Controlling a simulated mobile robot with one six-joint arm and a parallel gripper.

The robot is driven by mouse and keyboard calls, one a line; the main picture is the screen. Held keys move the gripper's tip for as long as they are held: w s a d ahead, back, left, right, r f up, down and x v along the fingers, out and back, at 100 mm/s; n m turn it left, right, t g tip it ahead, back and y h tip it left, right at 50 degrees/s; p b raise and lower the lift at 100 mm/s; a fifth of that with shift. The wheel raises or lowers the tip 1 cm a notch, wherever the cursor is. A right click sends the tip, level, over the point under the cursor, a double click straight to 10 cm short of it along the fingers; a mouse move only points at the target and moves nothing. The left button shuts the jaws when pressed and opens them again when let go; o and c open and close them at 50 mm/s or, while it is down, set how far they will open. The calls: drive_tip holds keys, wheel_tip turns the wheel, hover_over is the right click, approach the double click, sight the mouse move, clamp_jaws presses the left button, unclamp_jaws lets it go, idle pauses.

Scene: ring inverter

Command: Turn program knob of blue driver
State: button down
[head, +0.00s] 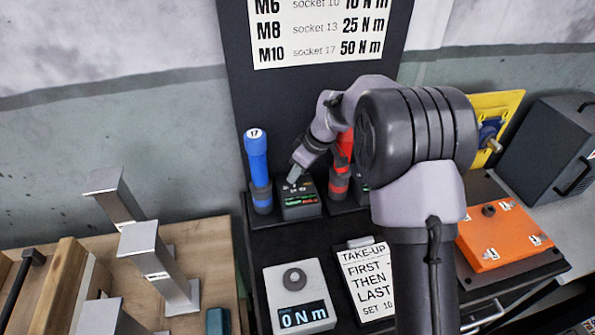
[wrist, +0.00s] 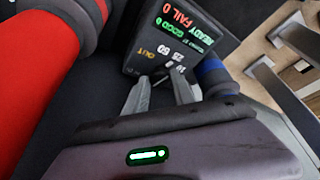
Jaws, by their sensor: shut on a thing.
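The blue driver (head: 257,160), marked 17, stands upright at the left on the black stand; part of it shows in the wrist view (wrist: 214,76). Its small black control box (head: 301,205) stands just right of it, and its lit display reads READY, GOOD 0 and FAIL 0 in the wrist view (wrist: 187,32). My gripper (head: 293,179) reaches down to the top of this box. In the wrist view the two fingertips (wrist: 160,84) are at the box's labelled dial face, shut on the program knob, which they mostly hide. The knob's setting cannot be read.
A red driver (head: 344,155) stands close right of my gripper and fills the left of the wrist view (wrist: 45,70). A torque tester (head: 298,300) reads 0 N m in front. Grey metal posts (head: 160,265) stand left. An orange plate (head: 503,234) lies right.

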drive_tip(key=shift+w+d+n+g+p, duration=0.1)
drive_tip(key=shift+n+g+p, duration=0.3)
drive_tip(key=shift+n, duration=0.7)
drive_tip(key=c, duration=1.1)
unclamp_jaws()
drive_tip(key=shift+o, duration=0.2)
